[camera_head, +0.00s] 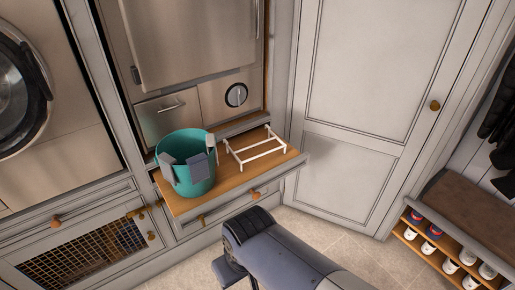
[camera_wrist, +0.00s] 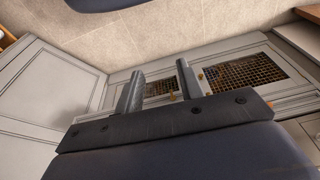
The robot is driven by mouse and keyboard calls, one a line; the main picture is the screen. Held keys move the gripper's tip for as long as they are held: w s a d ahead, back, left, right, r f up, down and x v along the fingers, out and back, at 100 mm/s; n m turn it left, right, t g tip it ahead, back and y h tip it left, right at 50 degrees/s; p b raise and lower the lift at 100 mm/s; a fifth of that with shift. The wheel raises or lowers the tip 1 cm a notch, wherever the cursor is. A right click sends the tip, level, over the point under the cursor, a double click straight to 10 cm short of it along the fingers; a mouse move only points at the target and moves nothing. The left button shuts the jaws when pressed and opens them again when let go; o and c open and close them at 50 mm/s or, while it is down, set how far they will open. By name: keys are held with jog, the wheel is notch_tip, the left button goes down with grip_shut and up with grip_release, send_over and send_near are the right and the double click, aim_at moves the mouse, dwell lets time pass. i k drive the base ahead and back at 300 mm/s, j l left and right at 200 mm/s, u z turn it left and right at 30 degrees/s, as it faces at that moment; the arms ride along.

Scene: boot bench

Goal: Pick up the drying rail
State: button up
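The drying rail, a thin white frame with crossbars (camera_head: 262,155), stands on the right part of a pulled-out wooden shelf (camera_head: 236,190) in the head view. My gripper (camera_wrist: 159,82) shows in the wrist view with its two dark fingers apart and nothing between them. In the head view my dark arm is low in the middle, in front of the shelf and apart from the rail; I cannot make out the fingers there. The rail is not in the wrist view.
A teal bucket (camera_head: 195,180) with grey flat pieces at its rim stands left of the rail. A steel appliance (camera_head: 190,45) is behind the shelf. A tall cabinet door (camera_head: 350,90) is at right. A bench with a shoe rack (camera_head: 445,245) is far right.

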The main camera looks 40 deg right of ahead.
aim_at(234, 153)
jog(key=i+z, duration=0.65)
jog(key=i, duration=0.3)
